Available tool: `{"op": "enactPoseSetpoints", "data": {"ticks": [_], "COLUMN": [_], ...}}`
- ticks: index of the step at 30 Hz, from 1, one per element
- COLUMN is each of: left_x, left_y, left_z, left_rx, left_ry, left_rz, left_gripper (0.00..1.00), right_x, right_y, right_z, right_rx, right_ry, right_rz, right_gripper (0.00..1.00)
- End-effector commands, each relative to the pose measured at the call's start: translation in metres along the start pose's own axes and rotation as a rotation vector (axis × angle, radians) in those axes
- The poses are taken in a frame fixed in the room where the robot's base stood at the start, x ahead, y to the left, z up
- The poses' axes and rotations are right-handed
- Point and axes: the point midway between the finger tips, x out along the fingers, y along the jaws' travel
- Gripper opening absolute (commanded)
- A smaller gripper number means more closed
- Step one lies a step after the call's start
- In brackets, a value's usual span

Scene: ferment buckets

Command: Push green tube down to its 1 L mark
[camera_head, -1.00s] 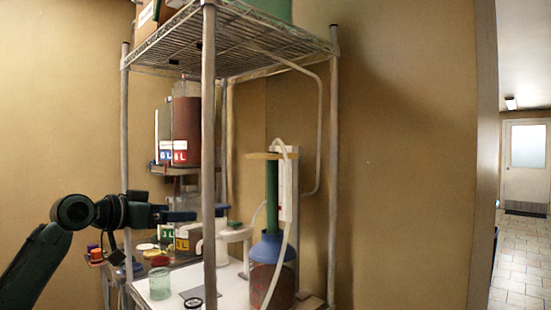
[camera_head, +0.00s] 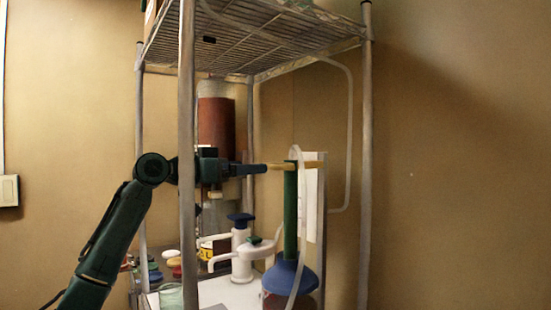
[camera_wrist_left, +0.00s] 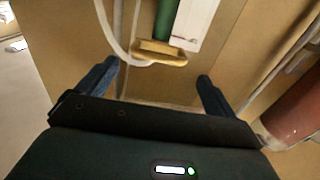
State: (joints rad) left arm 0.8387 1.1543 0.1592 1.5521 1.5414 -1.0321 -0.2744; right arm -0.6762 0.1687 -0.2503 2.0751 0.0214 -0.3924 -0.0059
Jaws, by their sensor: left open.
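The green tube (camera_head: 291,215) stands upright, its lower end entering a blue cone-shaped top (camera_head: 290,277) on a vessel at the lower edge of the head view. A yellow crossbar handle (camera_head: 313,164) sits at the tube's upper end. My left gripper (camera_head: 262,169) reaches in level from the left at handle height, close to the handle's left end. In the left wrist view my left gripper (camera_wrist_left: 156,84) is open and empty. There the yellow handle (camera_wrist_left: 160,53) lies just beyond the fingertips, with the green tube (camera_wrist_left: 167,20) behind it. The tube's marks are not readable. My right gripper is out of view.
A clear hose (camera_head: 304,225) hangs beside the tube, and a white board (camera_head: 311,200) stands behind it. A white pump-like device (camera_head: 242,250) stands to the left. A shelf post (camera_head: 187,110) crosses in front of my arm, and a wire shelf (camera_head: 265,38) is overhead.

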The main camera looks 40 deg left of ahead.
Motion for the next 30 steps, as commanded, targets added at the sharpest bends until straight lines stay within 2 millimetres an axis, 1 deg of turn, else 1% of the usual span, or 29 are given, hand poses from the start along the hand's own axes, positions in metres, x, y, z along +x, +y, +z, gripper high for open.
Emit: {"op": "enactPoseSetpoints", "data": {"ticks": [1, 6, 9, 12, 17, 25, 30], "left_x": [0.012, 0.047, 0.063, 0.074, 0.083, 0.084, 0.083], "left_y": [0.001, 0.001, 0.001, 0.0, 0.0, 0.0, 0.0], "left_z": [-0.007, -0.005, -0.004, -0.003, -0.001, 0.001, 0.0], "left_rx": [-0.004, -0.003, -0.002, -0.002, 0.0, 0.001, 0.001], "left_ry": [0.001, 0.001, 0.001, 0.002, 0.0, 0.0, 0.0], "left_rz": [0.004, 0.003, 0.002, 0.001, 0.001, 0.0, 0.0], "left_gripper": [0.93, 0.93, 0.93, 0.93, 0.93, 0.93, 0.79], "right_x": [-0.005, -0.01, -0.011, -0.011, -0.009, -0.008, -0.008], "right_y": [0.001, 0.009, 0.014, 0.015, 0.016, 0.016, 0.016], "right_z": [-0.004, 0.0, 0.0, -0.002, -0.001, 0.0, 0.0], "right_rx": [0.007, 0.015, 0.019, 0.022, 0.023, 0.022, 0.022], "right_ry": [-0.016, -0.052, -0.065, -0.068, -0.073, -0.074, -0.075], "right_rz": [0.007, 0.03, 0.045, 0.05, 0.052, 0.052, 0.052], "right_gripper": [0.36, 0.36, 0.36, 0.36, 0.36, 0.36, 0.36]}}
